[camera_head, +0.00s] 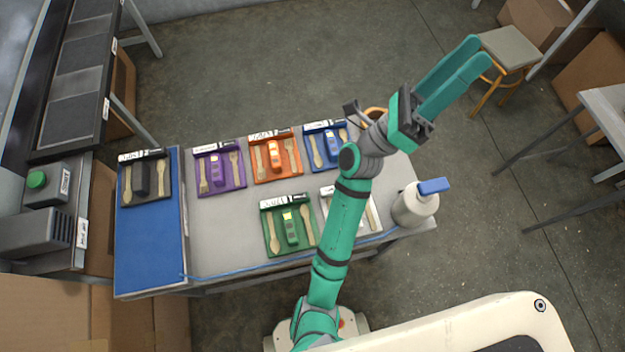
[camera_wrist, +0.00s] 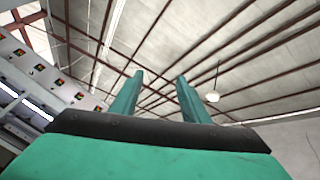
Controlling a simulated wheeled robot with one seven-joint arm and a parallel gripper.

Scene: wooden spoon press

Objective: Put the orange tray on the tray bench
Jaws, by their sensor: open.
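The orange tray (camera_head: 267,174) lies on a grey-topped bench (camera_head: 225,225), in the back row between a purple tray (camera_head: 205,187) and a blue tray (camera_head: 330,164). It holds pale wooden utensils and an orange and white block, with a label strip along its back edge. My gripper (camera_head: 480,53) is open and empty, raised to the upper right of the bench and well apart from the orange tray. In the wrist view the two green fingers (camera_wrist: 160,77) stand apart and point up toward the ceiling, with nothing between them. I cannot tell which surface is named the tray bench.
A green tray (camera_head: 269,241) and a white tray (camera_head: 374,219), partly behind my arm, lie in front. A black tray (camera_head: 125,199) sits on a blue mat (camera_head: 150,250) at left. A blue-topped bottle (camera_head: 415,206) stands at the right edge. A stool (camera_head: 508,47) stands upper right.

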